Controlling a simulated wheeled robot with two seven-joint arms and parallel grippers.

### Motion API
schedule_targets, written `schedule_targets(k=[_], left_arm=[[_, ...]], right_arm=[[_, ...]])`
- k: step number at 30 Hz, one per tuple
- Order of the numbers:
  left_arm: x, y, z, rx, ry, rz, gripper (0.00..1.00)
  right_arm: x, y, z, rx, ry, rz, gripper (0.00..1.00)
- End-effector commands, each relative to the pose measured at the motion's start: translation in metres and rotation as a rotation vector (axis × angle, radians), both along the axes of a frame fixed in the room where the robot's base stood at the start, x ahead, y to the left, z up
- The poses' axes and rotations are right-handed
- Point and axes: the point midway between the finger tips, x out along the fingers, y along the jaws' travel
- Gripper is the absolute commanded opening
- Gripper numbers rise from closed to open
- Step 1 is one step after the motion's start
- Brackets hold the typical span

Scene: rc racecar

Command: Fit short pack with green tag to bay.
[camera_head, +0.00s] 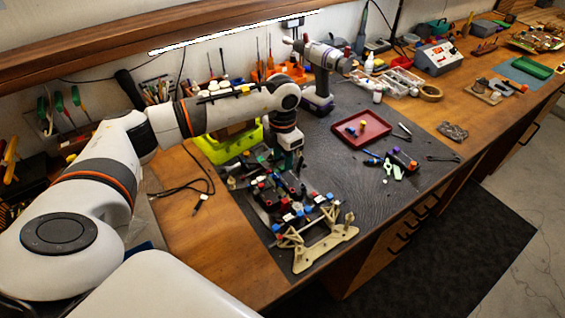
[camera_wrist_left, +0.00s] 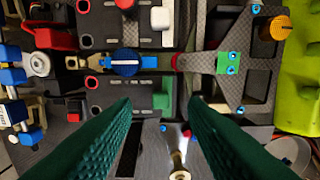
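The racecar chassis (camera_head: 268,200), dark with red, blue and white parts, lies on the grey mat on a beige stand (camera_head: 325,247). My left gripper (camera_head: 287,160) points down over its far end. In the left wrist view the green-padded fingers (camera_wrist_left: 160,112) are apart, with nothing seen held between them. A small green block (camera_wrist_left: 161,97) on the chassis shows in the gap beyond the fingertips. Another green block (camera_wrist_left: 228,63) with blue screws sits on the carbon plate. I cannot tell which part is the short pack, or which recess is the bay. My right gripper is out of view.
A red tray (camera_head: 361,131) with small parts lies on the mat. A lime-green bin (camera_head: 226,146) and a power drill (camera_head: 320,75) stand behind. Bare mat lies between chassis and tray.

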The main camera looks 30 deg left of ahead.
Motion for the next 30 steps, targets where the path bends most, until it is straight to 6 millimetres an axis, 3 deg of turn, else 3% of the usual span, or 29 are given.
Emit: schedule_targets(k=[6, 13, 18, 30], left_arm=[[0.001, 0.001, 0.047, 0.000, -0.006, -0.001, 0.40], [0.001, 0.001, 0.085, 0.000, -0.004, 0.000, 0.40], [0.001, 0.001, 0.096, 0.000, -0.002, 0.000, 0.40], [0.000, 0.001, 0.096, 0.000, -0.001, 0.000, 0.40]], right_arm=[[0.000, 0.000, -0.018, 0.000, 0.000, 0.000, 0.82], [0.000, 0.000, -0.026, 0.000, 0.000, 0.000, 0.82], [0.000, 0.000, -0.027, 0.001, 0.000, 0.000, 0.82], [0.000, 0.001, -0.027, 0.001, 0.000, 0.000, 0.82]])
